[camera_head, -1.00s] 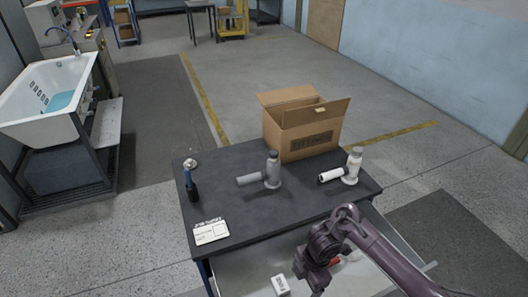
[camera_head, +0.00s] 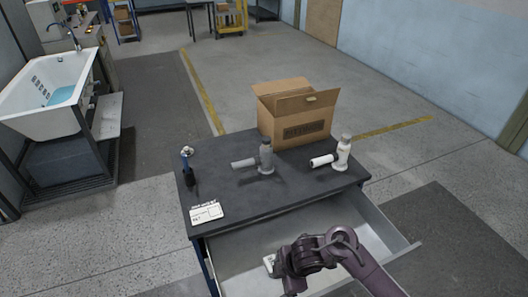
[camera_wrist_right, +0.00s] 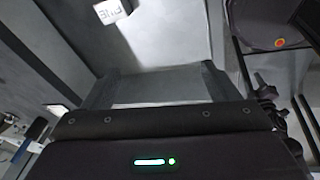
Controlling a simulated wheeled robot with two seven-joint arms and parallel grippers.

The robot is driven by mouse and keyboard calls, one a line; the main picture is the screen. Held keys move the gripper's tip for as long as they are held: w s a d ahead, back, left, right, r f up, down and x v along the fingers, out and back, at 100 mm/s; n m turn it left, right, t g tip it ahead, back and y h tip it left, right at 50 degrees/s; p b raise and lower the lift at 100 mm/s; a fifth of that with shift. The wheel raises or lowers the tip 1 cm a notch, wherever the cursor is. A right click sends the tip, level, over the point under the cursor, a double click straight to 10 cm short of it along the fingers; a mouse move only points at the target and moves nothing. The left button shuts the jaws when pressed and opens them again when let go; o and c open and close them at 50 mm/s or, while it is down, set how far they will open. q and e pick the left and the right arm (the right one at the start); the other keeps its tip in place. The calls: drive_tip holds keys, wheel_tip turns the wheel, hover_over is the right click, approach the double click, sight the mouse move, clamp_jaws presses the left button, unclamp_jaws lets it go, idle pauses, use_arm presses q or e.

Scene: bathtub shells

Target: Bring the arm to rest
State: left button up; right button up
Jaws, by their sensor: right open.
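My right arm (camera_head: 345,252) comes in from the lower right in the head view, folded over the open drawer (camera_head: 365,220) of the dark table. Its gripper is hidden under the arm there. In the right wrist view my right gripper (camera_wrist_right: 155,88) is open, its two fingers apart with nothing between them. A small white box (camera_wrist_right: 112,12) with dark letters lies in the drawer beyond the fingers, apart from them. The box (camera_head: 269,264) also shows in the head view, partly hidden by my arm. My left gripper is not in view.
On the table (camera_head: 235,200) stand an open cardboard box (camera_head: 305,130), a grey fitting (camera_head: 265,157), a white fitting (camera_head: 343,155), a dark-handled tool (camera_head: 188,170) and a white card (camera_head: 207,213). A bathtub (camera_head: 45,95) stands at left. The floor at right is clear.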

wheel_tip(320, 180, up, 6)
drive_tip(key=s+m+t, duration=0.2)
drive_tip(key=m+t, duration=0.1)
drive_tip(key=m, duration=0.4)
drive_tip(key=s+d+r+m+g+h, duration=0.1)
drive_tip(key=s+d+r+m, duration=0.3)
drive_tip(key=s+d+m, duration=0.25)
drive_tip(key=s+d+r+m+h, duration=0.25)
drive_tip(key=s+d+m, duration=0.25)
drive_tip(key=d, duration=0.3)
wheel_tip(320, 180, down, 35)
drive_tip(key=s+g+b, duration=0.2)
drive_tip(key=b, duration=0.4)
use_arm(q)
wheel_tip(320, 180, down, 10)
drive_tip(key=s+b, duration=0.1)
drive_tip(key=b, duration=0.3)
use_arm(e)
drive_tip(key=s+d+f, duration=0.1)
drive_tip(key=s+f, duration=0.8)
drive_tip(key=f, duration=0.2)
drive_tip(key=s+d+f, duration=0.2)
drive_tip(key=s+f, duration=0.8)
drive_tip(key=f, duration=0.1)
drive_tip(key=shift+d+n+g+y, duration=0.3)
drive_tip(key=shift+n+g+y, duration=0.05)
drive_tip(key=shift+n+g, duration=0.1)
